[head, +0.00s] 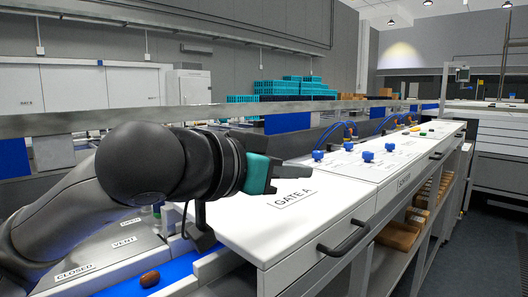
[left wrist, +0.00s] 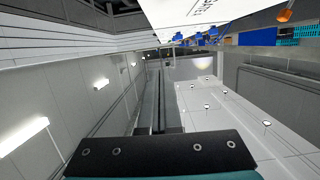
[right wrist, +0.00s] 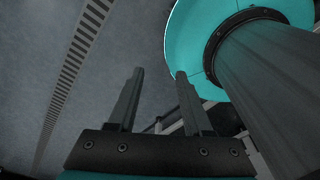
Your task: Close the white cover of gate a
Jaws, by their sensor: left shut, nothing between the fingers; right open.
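The white cover labelled GATE A (head: 262,222) lies about flat beside the channel, roughly level with the white top further along. I cannot tell whether it is fully shut. A black bar handle (head: 345,235) is on the front face below it. My left gripper (head: 290,189) is shut and empty, over the cover's far left part; contact with the cover is unclear. Its two fingers lie together in the left wrist view (left wrist: 159,100), with part of a white labelled surface at the top. My right gripper (right wrist: 160,100) is open and empty, away from the cover.
A blue belt (head: 170,277) with a brown date (head: 150,279) runs left of the cover. A panel marked CLOSED, VENT and OPEN (head: 112,257) is at lower left. Blue knobs (head: 367,156) stand on the top beyond. The floor at right (head: 490,230) is clear.

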